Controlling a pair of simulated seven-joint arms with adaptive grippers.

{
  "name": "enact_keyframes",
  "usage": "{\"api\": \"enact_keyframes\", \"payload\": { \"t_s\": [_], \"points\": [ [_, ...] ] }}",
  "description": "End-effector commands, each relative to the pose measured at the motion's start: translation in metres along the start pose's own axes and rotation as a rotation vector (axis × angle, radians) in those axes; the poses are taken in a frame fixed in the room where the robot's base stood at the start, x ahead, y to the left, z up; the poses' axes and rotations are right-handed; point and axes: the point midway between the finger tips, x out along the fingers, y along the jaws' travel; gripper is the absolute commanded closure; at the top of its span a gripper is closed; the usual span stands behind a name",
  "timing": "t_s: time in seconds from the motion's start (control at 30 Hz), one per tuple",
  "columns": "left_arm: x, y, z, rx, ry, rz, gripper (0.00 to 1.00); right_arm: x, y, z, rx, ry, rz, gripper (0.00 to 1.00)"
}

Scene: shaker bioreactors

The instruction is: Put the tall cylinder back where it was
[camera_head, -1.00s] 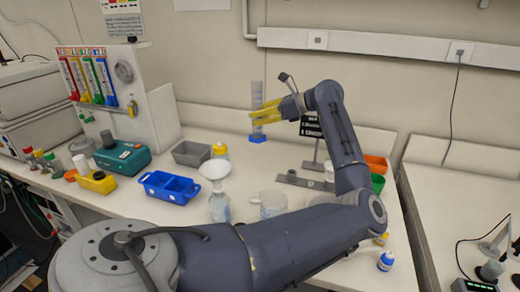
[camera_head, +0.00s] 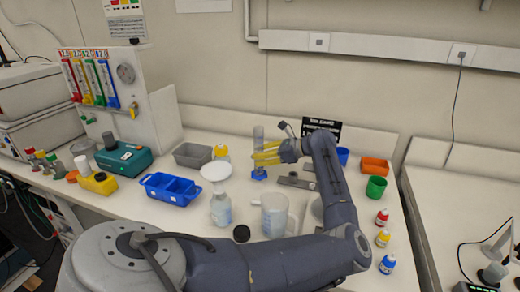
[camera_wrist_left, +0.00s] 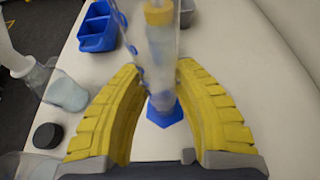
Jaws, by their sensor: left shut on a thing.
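The tall cylinder (camera_head: 258,134) is clear, with a blue six-sided base (camera_head: 258,174). It is upright at the back of the bench. My left gripper (camera_head: 260,157) has yellow fingers and is shut on the cylinder's lower half, above the base. In the left wrist view the clear tube (camera_wrist_left: 160,50) runs between the fingers, with the blue base (camera_wrist_left: 165,114) beyond them. The base is on or just above the bench top; I cannot tell which. My right gripper is not in view.
A bottle with a yellow cap (camera_head: 221,151), a grey bin (camera_head: 193,154) and a blue tray (camera_head: 170,189) are left of the cylinder. A metal stand base (camera_head: 297,181) is close on its right. A funnel bottle (camera_head: 221,207) and a jug (camera_head: 274,215) are in front.

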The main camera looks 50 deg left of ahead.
Motion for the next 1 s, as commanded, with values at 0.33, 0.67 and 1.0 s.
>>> {"api": "enact_keyframes", "payload": {
  "t_s": [0.33,0.67,1.0],
  "points": [
    [0.011,0.000,-0.025,0.003,-0.001,0.001,1.00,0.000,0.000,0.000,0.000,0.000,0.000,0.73],
    [0.017,0.000,-0.039,0.000,-0.001,0.000,1.00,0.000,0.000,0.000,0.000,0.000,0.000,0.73],
    [0.018,0.000,-0.042,0.000,0.000,0.000,0.58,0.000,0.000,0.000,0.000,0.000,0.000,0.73]
  ]
}}
